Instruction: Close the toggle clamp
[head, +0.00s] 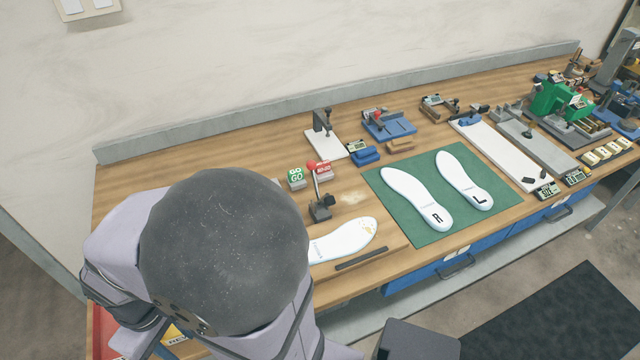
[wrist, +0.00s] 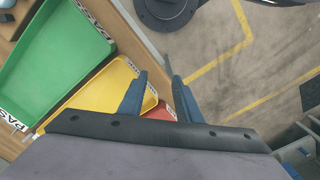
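The toggle clamp (head: 320,209) stands on the bench in the head view, just right of my arm. Its dark base sits behind a white insole (head: 345,241), and its handle stands up with a red ball (head: 311,167) on top. Whether its pressing end touches anything is too small to tell. My gripper (wrist: 156,70) shows in the wrist view with its two blue fingers apart and nothing visible between them. It is over the trays and floor, away from the clamp. In the head view my arm hides the gripper and the left part of the insole.
Green (wrist: 62,62), yellow (wrist: 112,90) and red (wrist: 160,113) trays lie below my gripper. A green GO block (head: 296,178) and a red block (head: 324,170) stand behind the clamp. A green mat (head: 412,227) with two insoles lies to its right. Other fixtures stand farther right.

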